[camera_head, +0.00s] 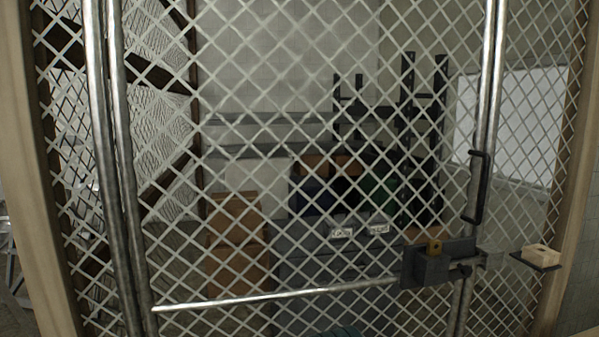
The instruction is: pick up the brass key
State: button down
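I cannot clearly make out a brass key. A small brass-coloured piece (434,247) shows at the lock box (440,265) on the mesh gate; it is too small to tell what it is. A pale, wood-coloured block (541,253) with a dark spot on top rests on a small dark shelf (537,262) to the right of the lock. I cannot tell whether a key lies on the block.
A wire mesh gate (300,180) with metal tube posts fills the view and looks shut. It has a dark handle (481,187) and a crossbar (270,298). Behind it stand cardboard boxes (237,245), grey cabinets (330,265) and dark racks (408,140).

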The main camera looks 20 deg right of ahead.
aim_at(434, 245)
jog(key=u, duration=0.3)
jog(key=k, duration=0.15)
jog(key=z, duration=1.5)
jog(key=k, duration=0.65)
jog(key=z, duration=0.55)
jog(key=i, duration=1.25)
jog(key=u, duration=0.15)
